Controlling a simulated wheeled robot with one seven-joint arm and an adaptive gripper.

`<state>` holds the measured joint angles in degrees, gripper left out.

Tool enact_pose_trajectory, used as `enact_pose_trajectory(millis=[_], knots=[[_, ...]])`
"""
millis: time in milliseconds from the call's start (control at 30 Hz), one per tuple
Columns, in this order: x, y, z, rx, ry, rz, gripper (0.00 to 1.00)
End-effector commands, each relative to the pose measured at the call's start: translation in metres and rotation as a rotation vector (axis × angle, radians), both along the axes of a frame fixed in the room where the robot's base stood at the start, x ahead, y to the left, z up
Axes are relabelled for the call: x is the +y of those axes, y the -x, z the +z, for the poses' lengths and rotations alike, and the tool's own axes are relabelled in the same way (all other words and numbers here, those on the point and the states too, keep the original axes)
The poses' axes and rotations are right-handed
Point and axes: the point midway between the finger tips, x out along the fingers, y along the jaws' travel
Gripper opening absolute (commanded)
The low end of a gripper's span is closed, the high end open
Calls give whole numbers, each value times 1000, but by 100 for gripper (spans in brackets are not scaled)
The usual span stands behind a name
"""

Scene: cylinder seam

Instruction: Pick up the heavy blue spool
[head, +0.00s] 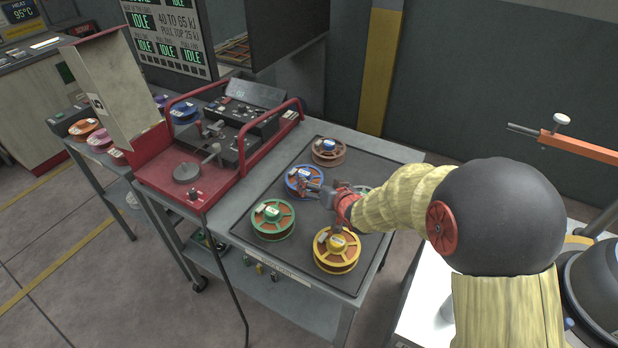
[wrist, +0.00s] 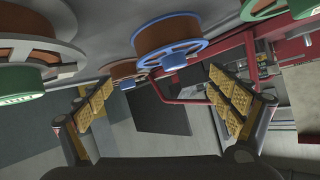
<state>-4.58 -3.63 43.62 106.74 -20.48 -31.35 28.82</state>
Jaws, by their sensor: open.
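The blue spool (head: 303,181) stands on the dark mat of the grey cart, with its far side in the head view clear. My gripper (head: 318,190) is just right of it in that view, partly covering its right edge. In the wrist view the blue spool (wrist: 168,42) with its brown winding appears at the top middle, ahead of and between my fingers (wrist: 160,78). The fingers are wide apart with nothing between the pads. Whether a fingertip touches the spool cannot be told.
Near the blue spool on the mat (head: 300,253) stand a green spool (head: 272,219), a yellow spool (head: 336,250) and a brown spool (head: 329,151). A red machine tray (head: 180,185) with rails borders the mat on the left.

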Motion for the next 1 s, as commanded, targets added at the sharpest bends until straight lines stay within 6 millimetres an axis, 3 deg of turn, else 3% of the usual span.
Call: enact_pose_trajectory(millis=[533,833,1000], knots=[[16,-57,-28,2,3,0,92],[17,-61,-27,1,3,-1,92],[17,-61,-28,1,2,-1,83]])
